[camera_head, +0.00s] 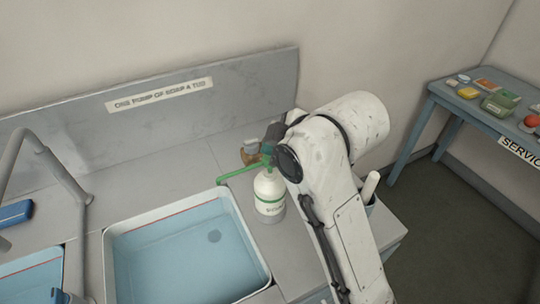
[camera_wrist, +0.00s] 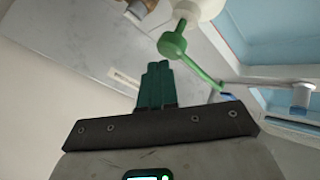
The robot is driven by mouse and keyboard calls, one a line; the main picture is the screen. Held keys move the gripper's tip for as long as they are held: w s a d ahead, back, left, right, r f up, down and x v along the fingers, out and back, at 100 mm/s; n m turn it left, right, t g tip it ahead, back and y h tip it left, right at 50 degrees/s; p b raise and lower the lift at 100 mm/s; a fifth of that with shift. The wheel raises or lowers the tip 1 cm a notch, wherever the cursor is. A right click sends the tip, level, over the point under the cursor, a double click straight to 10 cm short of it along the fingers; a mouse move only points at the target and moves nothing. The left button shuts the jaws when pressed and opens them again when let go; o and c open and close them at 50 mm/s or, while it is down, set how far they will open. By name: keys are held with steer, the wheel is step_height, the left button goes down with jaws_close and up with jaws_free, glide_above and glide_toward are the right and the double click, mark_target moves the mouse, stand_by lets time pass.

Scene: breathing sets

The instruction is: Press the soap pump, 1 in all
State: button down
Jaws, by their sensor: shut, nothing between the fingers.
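The soap bottle (camera_head: 269,194) is white with a green pump and stands on the grey counter just right of the right basin. Its green spout (camera_head: 238,172) reaches left over the basin's back corner. In the wrist view the round green pump head (camera_wrist: 172,46) is beyond my fingertips and to their right. My gripper (camera_wrist: 154,68) is shut and empty, its green fingers together. A gap shows between the fingers and the pump head in the wrist view. In the head view my arm hides the gripper's fingers for the most part, right by the pump top.
The right basin (camera_head: 262,272) holds blue water, with another basin (camera_head: 30,268) left of it. A grey faucet (camera_head: 42,150) stands at the left. A brass-coloured item (camera_head: 250,152) is behind the bottle. A blue table (camera_head: 437,98) with several small items stands at the right.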

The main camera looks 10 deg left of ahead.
steer(key=shift+f+b, duration=0.45)
steer(key=shift+f, duration=0.55)
stand_by(1.0)
steer(key=shift+r+p, duration=1.25)
steer(key=shift+r, duration=0.15)
step_height(320, 180, up, 5)
steer(key=p, duration=0.4)
steer(key=shift+p, duration=0.35)
